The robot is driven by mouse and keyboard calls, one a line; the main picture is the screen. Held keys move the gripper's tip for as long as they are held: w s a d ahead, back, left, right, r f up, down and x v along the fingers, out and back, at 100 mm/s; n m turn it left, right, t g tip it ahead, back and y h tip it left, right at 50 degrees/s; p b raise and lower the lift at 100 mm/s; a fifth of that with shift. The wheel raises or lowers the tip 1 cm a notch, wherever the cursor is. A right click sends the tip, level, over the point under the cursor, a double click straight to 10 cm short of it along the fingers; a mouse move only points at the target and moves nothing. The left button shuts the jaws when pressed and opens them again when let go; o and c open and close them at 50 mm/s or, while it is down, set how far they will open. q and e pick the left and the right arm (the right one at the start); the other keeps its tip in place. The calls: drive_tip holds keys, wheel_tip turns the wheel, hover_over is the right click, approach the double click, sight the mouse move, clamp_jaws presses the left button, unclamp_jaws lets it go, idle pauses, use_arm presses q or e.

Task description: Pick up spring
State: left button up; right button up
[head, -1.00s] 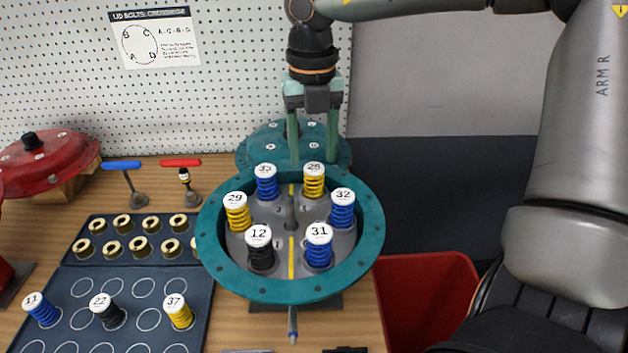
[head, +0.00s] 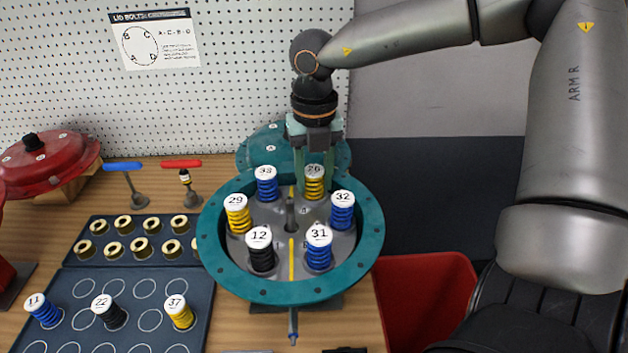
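My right gripper (head: 315,184) points down at the back right of the round teal housing (head: 210,250). Its two teal fingers stand either side of a yellow spring (head: 314,184) with a white cap that seems to read 26. Whether the fingers press on it is not clear. The spring stands upright in its place. Other springs in the housing are blue 33 (head: 266,186), blue 32 (head: 342,213), blue 31 (head: 319,251), black 12 (head: 261,256) and yellow 29 (head: 238,217). My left gripper is not in view.
A dark tray (head: 165,285) at left holds springs 11 (head: 44,312), 22 (head: 109,312) and 37 (head: 179,313), with brass rings behind. A teal lid (head: 262,155) lies behind the housing. A red bin (head: 425,300) stands right. Blue- and red-handled tools (head: 181,163) stand behind the tray.

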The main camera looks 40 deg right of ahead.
sight(314, 171)
clamp_jaws()
drive_tip(key=shift+r, duration=0.1)
wheel_tip(314, 171, up, 9)
drive_tip(key=shift+r, duration=0.45)
drive_tip(key=shift+s+a, duration=0.1)
